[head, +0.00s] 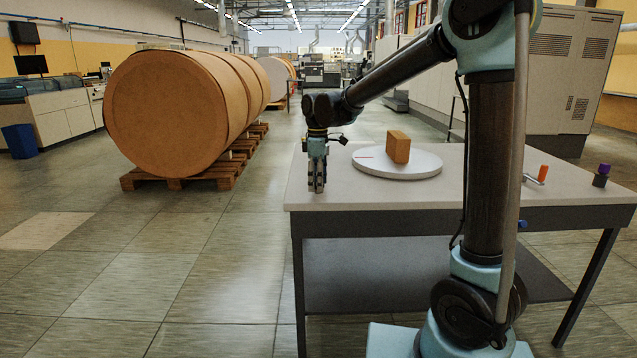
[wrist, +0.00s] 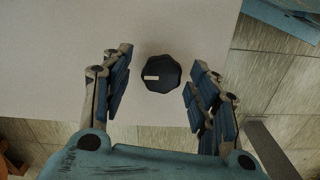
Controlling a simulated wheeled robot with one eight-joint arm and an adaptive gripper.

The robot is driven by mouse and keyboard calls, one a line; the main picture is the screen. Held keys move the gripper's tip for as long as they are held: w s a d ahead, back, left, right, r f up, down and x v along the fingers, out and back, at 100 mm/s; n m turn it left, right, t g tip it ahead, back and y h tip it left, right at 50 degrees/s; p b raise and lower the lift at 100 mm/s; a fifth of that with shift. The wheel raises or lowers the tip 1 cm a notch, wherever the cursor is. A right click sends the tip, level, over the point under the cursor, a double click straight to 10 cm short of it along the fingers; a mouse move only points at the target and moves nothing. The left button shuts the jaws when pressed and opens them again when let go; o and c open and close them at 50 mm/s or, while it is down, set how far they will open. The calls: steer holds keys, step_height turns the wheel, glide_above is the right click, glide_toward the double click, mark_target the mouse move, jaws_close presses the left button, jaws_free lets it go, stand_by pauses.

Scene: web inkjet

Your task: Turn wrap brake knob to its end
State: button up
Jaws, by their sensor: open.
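A black knob (wrist: 163,80) with a pale pointer mark lies near the edge of the light table top in the wrist view. Its pointer aims to the left in that view. My gripper (head: 317,190) points down over the near left end of the table (head: 470,190). Its blue-padded fingers are open and apart, one on each side of the knob in the wrist view, with visible gaps. I cannot tell the height of the fingertips over the table. The knob does not show in the head view.
A white round plate (head: 425,168) with a brown box (head: 398,147) stands right of my gripper. An orange-handled crank (head: 543,173) and a purple-topped black piece (head: 601,176) are at the right. Large brown rolls (head: 165,112) sit on pallets left. The floor between is clear.

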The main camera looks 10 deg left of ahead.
step_height(320, 180, up, 12)
stand_by(0.6)
